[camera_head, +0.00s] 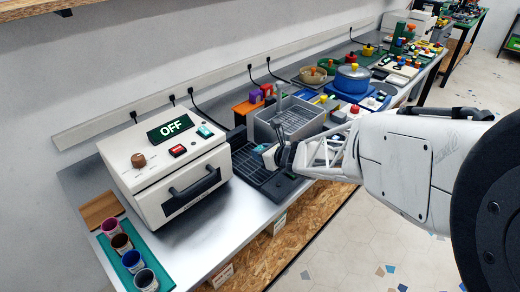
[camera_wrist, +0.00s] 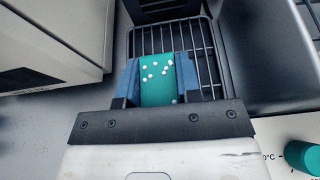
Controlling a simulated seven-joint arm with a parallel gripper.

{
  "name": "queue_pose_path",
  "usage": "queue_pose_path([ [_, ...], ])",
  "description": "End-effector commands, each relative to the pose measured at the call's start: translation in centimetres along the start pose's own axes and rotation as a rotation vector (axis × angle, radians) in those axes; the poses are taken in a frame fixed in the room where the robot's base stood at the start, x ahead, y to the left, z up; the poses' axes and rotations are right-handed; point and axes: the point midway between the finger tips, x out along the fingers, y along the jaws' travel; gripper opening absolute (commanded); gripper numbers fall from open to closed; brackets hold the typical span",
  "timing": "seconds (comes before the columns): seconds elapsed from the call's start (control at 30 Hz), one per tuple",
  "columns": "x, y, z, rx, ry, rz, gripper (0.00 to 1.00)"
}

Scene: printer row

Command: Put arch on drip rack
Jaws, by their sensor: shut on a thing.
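My gripper (camera_head: 270,157) is over the dark drip rack (camera_head: 247,166), which stands right of the white printer. In the wrist view, the blue fingers of my gripper (camera_wrist: 158,82) are shut on a teal piece with white dots, which I take to be the arch (camera_wrist: 156,72). The wire bars of the drip rack (camera_wrist: 209,52) show behind and beside it. The arch's full shape is hidden, and I cannot tell whether it touches the bars. In the head view the arch is too small and covered to make out clearly.
The white printer (camera_head: 155,165) with an OFF sign and black handle stands close on the left. A grey basket (camera_head: 290,118) stands just behind the rack. Colored cups (camera_head: 121,243) sit at the near left. The bench front between cups and rack is clear.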

Motion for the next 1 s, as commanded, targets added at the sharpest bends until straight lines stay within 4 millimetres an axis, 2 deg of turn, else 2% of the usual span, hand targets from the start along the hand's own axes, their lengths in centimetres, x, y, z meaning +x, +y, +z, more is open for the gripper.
queue_pose_path([
  [0.2, 1.2, -0.7, 0.4, 0.0, -0.001, 0.001, 0.08],
  [0.57, 1.2, -0.8, 0.4, -0.001, -0.001, 0.0, 0.08],
  [1.0, 2.5, -0.8, -2.7, -0.001, -0.001, 0.001, 0.08],
])
